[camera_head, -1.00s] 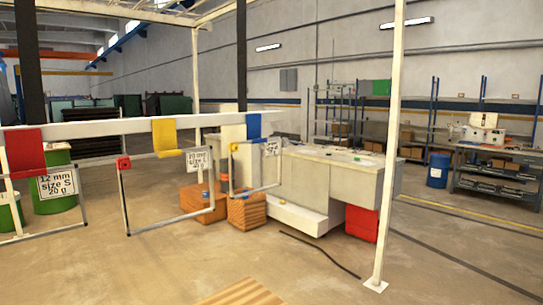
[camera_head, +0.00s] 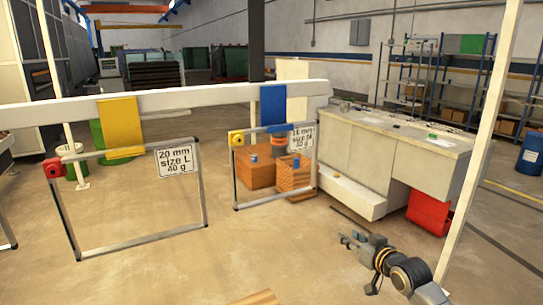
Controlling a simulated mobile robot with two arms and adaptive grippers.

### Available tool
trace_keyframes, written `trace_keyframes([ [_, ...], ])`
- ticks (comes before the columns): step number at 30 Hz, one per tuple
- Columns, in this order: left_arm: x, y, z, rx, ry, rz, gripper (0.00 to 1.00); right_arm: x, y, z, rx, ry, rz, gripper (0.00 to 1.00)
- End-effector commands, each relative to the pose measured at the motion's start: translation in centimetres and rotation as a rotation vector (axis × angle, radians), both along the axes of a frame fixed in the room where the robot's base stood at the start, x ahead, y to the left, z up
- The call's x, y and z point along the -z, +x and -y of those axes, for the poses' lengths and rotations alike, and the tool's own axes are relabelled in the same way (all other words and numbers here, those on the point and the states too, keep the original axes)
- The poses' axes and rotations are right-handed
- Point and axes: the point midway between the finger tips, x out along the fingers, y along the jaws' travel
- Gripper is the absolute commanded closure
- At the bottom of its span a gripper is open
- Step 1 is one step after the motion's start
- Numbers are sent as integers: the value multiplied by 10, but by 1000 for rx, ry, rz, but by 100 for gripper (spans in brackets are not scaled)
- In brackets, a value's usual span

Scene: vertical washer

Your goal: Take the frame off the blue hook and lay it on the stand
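The blue hook (camera_head: 273,104) hangs from the white rail right of the middle. A thin metal frame (camera_head: 275,199) hangs at it, with a yellow corner block at its upper left and a size label at its upper right; the label is too small to read surely. My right gripper (camera_head: 355,262) is at the lower right, to the right of and below this frame, apart from it. Its fingers look spread, with nothing between them. My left gripper is not in view. I cannot surely pick out the stand; a wooden surface (camera_head: 258,298) shows at the bottom edge.
A larger frame (camera_head: 140,243) labelled 20 mm size L hangs at the yellow hook (camera_head: 121,125) on the left. The white rail (camera_head: 190,98) crosses the view. A grey-white bench (camera_head: 395,150), a red bin (camera_head: 428,212) and a white post (camera_head: 480,150) stand right. The middle floor is clear.

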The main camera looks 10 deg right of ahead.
Motion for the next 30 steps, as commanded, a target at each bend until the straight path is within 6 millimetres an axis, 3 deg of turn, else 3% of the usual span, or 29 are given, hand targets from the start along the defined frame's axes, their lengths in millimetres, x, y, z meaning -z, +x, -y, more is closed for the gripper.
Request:
trace_keyframes([
  [1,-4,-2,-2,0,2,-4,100,-58,1,-8,-34,-1,70,66],
  [3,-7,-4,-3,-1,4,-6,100,-118,-4,-20,-79,7,142,66],
  [6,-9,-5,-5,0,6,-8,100,-180,-16,-35,-133,4,216,66],
  [9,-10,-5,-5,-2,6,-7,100,-213,-27,-46,-169,1,255,66],
  [12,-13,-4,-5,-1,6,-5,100,-228,-28,-52,-184,1,271,66],
  [15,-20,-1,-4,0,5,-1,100,-232,-16,-58,-186,7,274,66],
  [24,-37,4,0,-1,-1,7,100,-231,35,-75,-185,4,274,66],
  [30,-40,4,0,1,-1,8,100,-228,48,-80,-185,1,274,66],
])
